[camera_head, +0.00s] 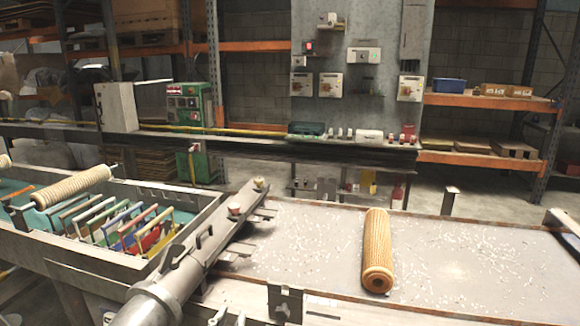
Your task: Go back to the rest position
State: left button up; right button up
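A tan mesh tube (377,245) lies on the light table top (475,255), pointing away from me, with its hollow end towards me. A paler mesh tube (75,187) rests on supports across a rack at the left. The end of another pale tube (4,161) shows at the left edge. I see neither of my grippers clearly in this view. Two small pale tips at the bottom edge, left of the middle, are too small to identify.
A grey metal bar with a round body (155,297) slants between rack and table. The rack tray (205,200) holds several coloured frames (120,222). Behind stand a cluttered bench (260,143), a green cabinet (190,125) and orange shelves (490,101). The table right of the tube carries only small white flecks.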

pick_arm(q)
jog(key=s+a+f+n+g+y, duration=0.1)
jog(key=s+a+f+g, duration=0.2)
jog(key=s+f, duration=0.35)
jog(key=s+a+f+n+g+y, duration=0.1)
jog(key=s+a+f+g, duration=0.3)
jog(key=f, duration=0.3)
jog(key=s+a+f+g, duration=0.1)
jog(key=s+f+g, duration=0.2)
jog(key=s, duration=0.5)
jog(key=s+a+f+g, duration=0.1)
jog(key=s+f+g, duration=0.15)
jog(key=s, duration=0.45)
notch_tip(320, 180, down, 25)
jog(key=s+a+f+m+g, duration=0.1)
jog(key=s+a+f+g, duration=0.1)
jog(key=s+f, duration=1.6)
jog(key=shift+s+a, duration=0.15)
jog(key=shift+a, duration=0.25)
